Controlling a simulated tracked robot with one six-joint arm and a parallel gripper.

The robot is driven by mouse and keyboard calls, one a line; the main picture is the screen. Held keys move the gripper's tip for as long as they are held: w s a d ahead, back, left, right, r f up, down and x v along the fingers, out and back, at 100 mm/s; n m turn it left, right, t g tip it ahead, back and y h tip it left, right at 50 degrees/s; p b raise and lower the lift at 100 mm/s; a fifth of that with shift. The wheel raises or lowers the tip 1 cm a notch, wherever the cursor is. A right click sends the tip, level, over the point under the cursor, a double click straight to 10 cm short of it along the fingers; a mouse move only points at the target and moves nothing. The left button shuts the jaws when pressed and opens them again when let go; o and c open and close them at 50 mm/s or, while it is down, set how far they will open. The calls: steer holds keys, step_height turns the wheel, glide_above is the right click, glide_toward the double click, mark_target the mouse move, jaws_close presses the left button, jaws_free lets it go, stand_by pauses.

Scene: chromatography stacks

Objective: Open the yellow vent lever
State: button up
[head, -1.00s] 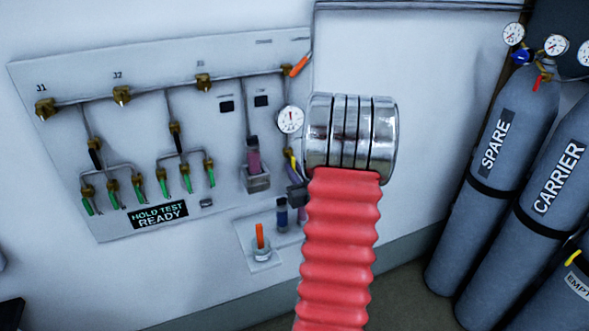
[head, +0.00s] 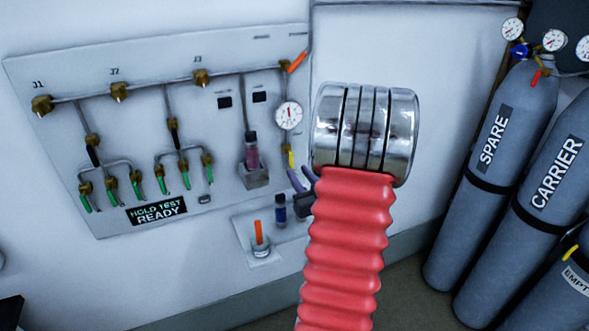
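The yellow vent lever (head: 290,158) shows in the head view as a small yellow handle. It hangs nearly straight down on the wall panel, just below the round gauge (head: 289,115). My gripper (head: 299,170) is just below and right of the lever, partly hidden by my arm. Its two purple fingers show with a gap between them, and nothing is seen held. I cannot tell whether a finger touches the lever.
An orange lever (head: 298,62) sits above the gauge. A purple-filled vessel (head: 252,158) is left of the lever. Gas cylinders (head: 480,185) stand at right.

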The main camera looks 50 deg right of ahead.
steer(key=v, duration=0.8)
stand_by(0.4)
steer(key=s+d+f+m+g+y, duration=0.1)
steer(key=s+f+g, duration=0.35)
steer(key=f, duration=0.25)
steer(key=s+d+f+m+g, duration=0.1)
steer(key=s+f+g, duration=0.2)
steer(key=f+g, duration=0.25)
steer(key=w+a+r+n+y, duration=0.2)
steer(key=a+r, duration=0.4)
steer(key=a, duration=0.9)
steer(key=w+a+r+n+y, duration=0.2)
steer(key=a+r, duration=0.5)
steer(key=a, duration=0.8)
steer(key=w+a+r+n+y, duration=0.2)
steer(key=a+r+n+y, duration=0.2)
steer(key=a, duration=1.1)
step_height(320, 180, up, 3)
steer(key=shift+w+a+r, duration=0.15)
steer(key=shift+w+a, duration=0.05)
steer(key=shift+w, duration=0.1)
